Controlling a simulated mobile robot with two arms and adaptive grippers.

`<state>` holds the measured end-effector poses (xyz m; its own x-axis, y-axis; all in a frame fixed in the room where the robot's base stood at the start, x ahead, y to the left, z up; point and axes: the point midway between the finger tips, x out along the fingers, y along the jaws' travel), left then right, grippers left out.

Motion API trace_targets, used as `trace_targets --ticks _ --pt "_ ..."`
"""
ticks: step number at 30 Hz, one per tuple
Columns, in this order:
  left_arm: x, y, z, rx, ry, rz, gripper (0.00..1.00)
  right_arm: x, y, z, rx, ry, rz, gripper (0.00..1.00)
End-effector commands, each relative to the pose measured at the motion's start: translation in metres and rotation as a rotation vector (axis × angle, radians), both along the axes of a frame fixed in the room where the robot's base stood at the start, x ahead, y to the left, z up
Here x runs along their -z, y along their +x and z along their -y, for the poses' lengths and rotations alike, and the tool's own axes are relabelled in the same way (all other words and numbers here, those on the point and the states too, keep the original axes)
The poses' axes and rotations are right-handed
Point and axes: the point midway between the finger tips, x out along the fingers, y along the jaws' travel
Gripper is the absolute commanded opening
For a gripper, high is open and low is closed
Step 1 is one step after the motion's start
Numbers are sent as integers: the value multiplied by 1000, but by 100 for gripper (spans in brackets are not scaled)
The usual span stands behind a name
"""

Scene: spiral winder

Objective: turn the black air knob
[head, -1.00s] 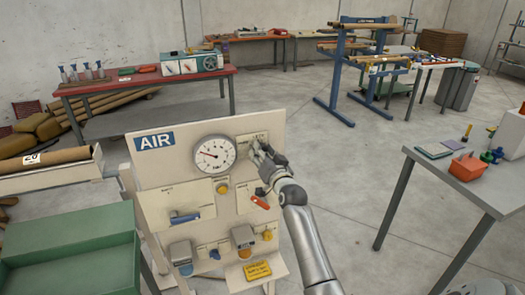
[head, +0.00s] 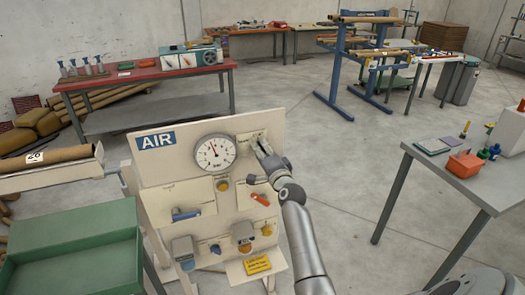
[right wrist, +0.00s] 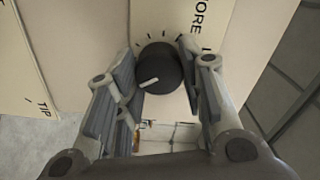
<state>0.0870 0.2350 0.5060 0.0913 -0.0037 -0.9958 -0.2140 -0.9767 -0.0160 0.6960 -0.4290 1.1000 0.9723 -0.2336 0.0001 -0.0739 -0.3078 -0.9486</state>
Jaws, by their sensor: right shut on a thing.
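The black air knob (right wrist: 157,66) sits on a cream panel plate with tick marks and lettering in the right wrist view. Its white pointer line is toward the picture's lower left. My right gripper (head: 262,146) is at the upper right of the AIR panel (head: 235,128) in the head view, right of the gauge, and mostly hides the knob there. In the right wrist view its fingers stand on both sides of the knob, shut on it. The round white gauge (head: 215,153) shows its needle pointing up and slightly left. My left gripper is not in view.
An orange-red lever (head: 260,199), a blue valve handle (head: 187,214) and yellow knobs lie lower on the panel. A green bin (head: 75,238) stands at left. A grey table (head: 425,165) with small items is at right. Open floor lies between.

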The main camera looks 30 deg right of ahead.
Motion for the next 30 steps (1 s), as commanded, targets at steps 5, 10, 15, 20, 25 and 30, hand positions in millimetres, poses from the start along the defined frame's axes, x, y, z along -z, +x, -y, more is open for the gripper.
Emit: trace_targets --ticks 5,10,15,20,25,30 --pt "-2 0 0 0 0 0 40 1 0 0 -1 45 10 12" --pt "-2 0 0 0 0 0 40 1 0 0 0 59 12 12" --pt "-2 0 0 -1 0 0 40 1 0 0 -1 61 13 12" --pt "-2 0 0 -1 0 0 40 1 0 0 0 60 12 12" --pt "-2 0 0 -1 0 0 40 1 0 0 -1 59 13 56" --pt "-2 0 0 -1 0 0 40 1 0 0 0 59 13 58"
